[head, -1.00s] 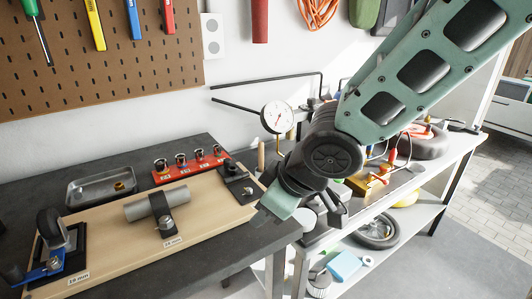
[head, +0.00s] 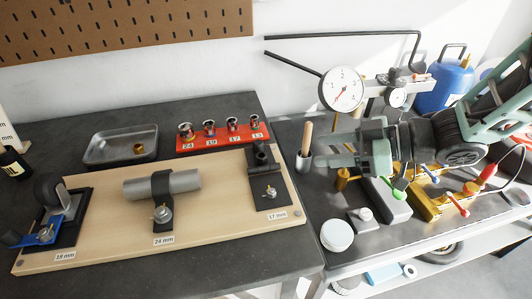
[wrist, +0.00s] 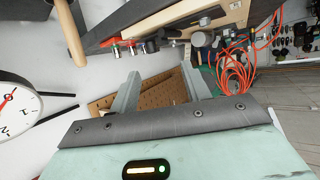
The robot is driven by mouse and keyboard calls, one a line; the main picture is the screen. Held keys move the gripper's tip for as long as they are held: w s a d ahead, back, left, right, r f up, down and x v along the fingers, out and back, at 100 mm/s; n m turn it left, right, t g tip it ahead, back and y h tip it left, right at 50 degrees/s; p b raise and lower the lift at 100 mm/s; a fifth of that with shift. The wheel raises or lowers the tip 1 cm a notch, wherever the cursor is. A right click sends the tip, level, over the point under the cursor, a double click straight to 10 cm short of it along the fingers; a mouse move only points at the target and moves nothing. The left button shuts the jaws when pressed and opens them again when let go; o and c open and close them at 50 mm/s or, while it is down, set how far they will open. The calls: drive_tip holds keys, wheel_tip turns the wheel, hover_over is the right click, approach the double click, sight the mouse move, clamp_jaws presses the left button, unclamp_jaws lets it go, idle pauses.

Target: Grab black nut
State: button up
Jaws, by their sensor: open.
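I cannot pick out a black nut for certain. A small brass-coloured nut (head: 137,149) lies in the grey metal tray (head: 97,160) at the back left of the dark bench. Silver nuts or bolt heads sit on the black clamps of the wooden board, by the 18 mm, 24 mm (head: 162,214) and 17 mm (head: 270,192) labels. My gripper (head: 320,150) is right of the board, pointing left, with nothing visible in it. In the wrist view its two fingers (wrist: 161,84) stand apart, with the pegboard behind.
A red rack (head: 222,138) of several sockets stands behind the wooden board (head: 115,218). A dial gauge (head: 342,89) and a wooden handle (head: 306,140) stand near my gripper. The right bench holds a blue canister (head: 451,84), a white round tin (head: 337,235) and colourful tools.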

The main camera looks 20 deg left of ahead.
approach(267, 157)
drive_tip(key=x, duration=0.3)
drive_tip(key=shift+p+x, duration=1.2)
drive_tip(key=shift+x, duration=1.5)
clamp_jaws()
